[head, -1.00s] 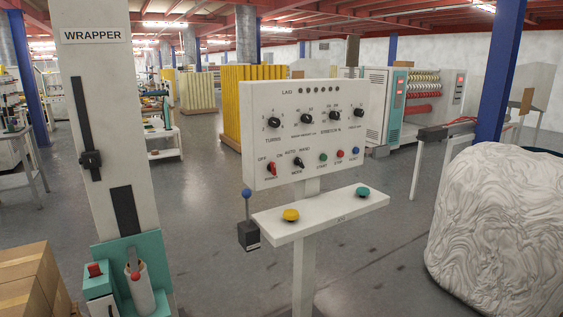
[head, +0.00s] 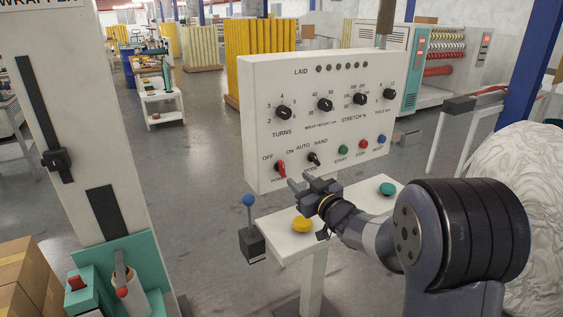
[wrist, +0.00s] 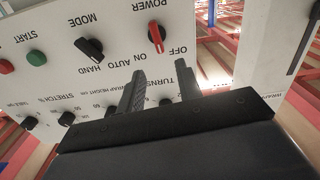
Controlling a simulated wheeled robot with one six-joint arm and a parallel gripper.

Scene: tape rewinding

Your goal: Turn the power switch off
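The power switch (head: 281,168) is a red knob at the lower left of the white control panel (head: 255,120), between the OFF and ON labels. I cannot tell for sure which label it points to. The red knob also shows in the wrist view (wrist: 156,37), where the panel appears upside down. My gripper (head: 300,182) is in front of the panel, just right of and below the power switch. Its two fingers stand apart with nothing between them, and the wrist view shows them apart (wrist: 160,76), short of the red knob.
The black MODE knob (head: 313,159) is close on the right of the switch. Green, red and blue buttons sit farther right. Below is a shelf (head: 270,220) with a yellow button (head: 302,224) and a teal button (head: 387,188). A blue-topped lever (head: 249,201) stands left of the shelf.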

